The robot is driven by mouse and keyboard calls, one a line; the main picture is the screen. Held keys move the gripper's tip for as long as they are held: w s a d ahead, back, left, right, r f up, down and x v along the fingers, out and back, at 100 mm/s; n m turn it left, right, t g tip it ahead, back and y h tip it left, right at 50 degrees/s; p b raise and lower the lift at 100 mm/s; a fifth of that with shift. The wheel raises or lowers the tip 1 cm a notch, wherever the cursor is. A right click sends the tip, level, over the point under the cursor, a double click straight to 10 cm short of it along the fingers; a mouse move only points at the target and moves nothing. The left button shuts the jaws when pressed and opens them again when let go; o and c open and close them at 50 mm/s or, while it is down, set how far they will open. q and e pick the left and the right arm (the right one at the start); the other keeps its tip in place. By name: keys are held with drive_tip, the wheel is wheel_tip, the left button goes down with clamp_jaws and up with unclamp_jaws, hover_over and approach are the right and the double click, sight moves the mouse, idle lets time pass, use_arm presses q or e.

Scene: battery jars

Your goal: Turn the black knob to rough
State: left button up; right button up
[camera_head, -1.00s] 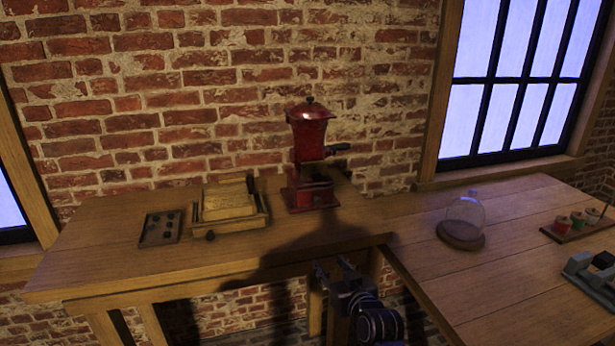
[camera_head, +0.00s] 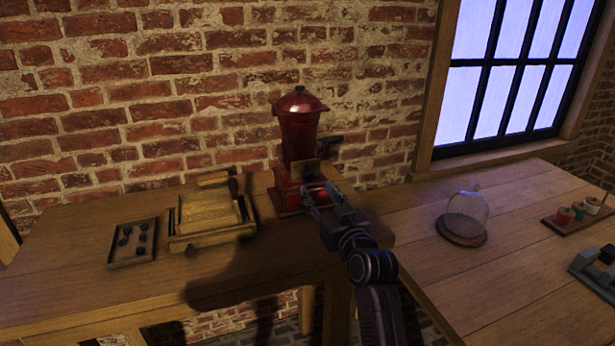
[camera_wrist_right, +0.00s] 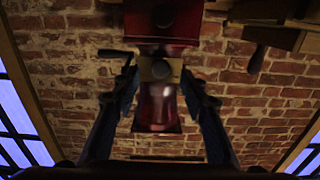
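A red coffee grinder (camera_head: 299,132) stands on the wooden table against the brick wall. A brass-coloured plate (camera_head: 305,170) sits on its front. In the right wrist view, where the grinder appears upside down, a round dark knob (camera_wrist_right: 160,69) shows on that plate. My right gripper (camera_head: 318,190) is open in front of the grinder. In the wrist view its two fingers stand apart on either side of the knob; contact is not visible. Any markings on the plate are too small to read. My left gripper is not in view.
A side crank with a dark handle (camera_head: 330,140) sticks out right of the grinder. To the left are a wooden box (camera_head: 212,236) and a dark tray (camera_head: 132,256) of small pieces. A glass dome (camera_head: 466,214) stands on the right table, whose near middle is clear.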

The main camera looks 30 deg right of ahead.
sight(310, 179)
drive_tip(key=x, duration=0.3)
drive_tip(key=shift+w+r+p, duration=0.25)
drive_tip(key=shift+r+p, duration=0.05)
drive_tip(key=shift+x, duration=1.05)
drive_tip(key=shift+w+f, duration=0.2)
drive_tip(key=shift+w, duration=0.05)
drive_tip(key=shift+d, duration=0.1)
drive_tip(key=shift+w, duration=0.1)
clamp_jaws()
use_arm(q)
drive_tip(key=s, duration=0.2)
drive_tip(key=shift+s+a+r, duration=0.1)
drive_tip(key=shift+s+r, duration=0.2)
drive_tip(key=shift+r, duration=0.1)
